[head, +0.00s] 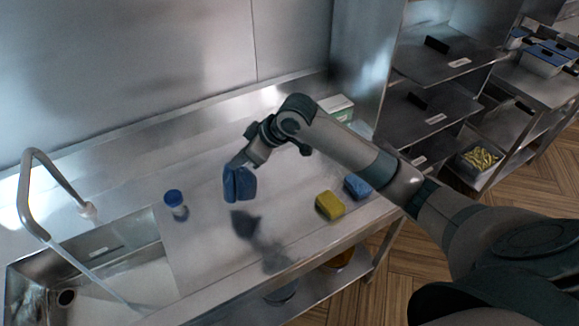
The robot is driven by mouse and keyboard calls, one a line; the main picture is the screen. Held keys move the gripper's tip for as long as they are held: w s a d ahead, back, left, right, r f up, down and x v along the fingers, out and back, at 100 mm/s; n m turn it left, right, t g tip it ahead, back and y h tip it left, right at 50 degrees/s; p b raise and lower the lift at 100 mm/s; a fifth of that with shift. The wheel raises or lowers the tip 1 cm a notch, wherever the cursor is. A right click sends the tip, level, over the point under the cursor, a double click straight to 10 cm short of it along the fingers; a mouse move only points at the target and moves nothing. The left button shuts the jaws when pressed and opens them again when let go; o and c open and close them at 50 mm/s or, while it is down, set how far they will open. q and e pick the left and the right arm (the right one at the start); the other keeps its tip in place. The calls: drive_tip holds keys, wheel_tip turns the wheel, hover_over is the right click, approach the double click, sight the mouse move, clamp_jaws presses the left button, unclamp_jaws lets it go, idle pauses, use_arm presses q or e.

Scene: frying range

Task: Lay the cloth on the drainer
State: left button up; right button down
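A folded blue cloth (241,186) hangs from my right gripper (239,163), which is shut on its top edge. The cloth is held above the metal counter, and a dark shadow falls on the surface below it. The drainer (195,255) appears to be the flat steel surface just right of the sink; its exact edges are hard to tell. My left gripper is not in view.
A blue-capped bottle (176,205) stands left of the cloth. A yellow sponge (330,205) and a blue sponge (357,187) lie to the right. The sink (90,275) and tall tap (28,200) are at left. A green-white box (338,107) stands behind the arm.

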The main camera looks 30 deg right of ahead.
use_arm(q)
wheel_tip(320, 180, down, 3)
drive_tip(key=b, duration=0.2)
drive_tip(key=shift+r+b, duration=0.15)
drive_tip(key=shift+b, duration=0.25)
use_arm(e)
drive_tip(key=w+d, duration=0.4)
drive_tip(key=d, duration=0.6)
drive_tip(key=w+d, duration=0.4)
drive_tip(key=d, duration=0.7)
drive_tip(key=shift+d+f, duration=0.25)
drive_tip(key=shift+f, duration=0.1)
drive_tip(key=shift+s, duration=0.1)
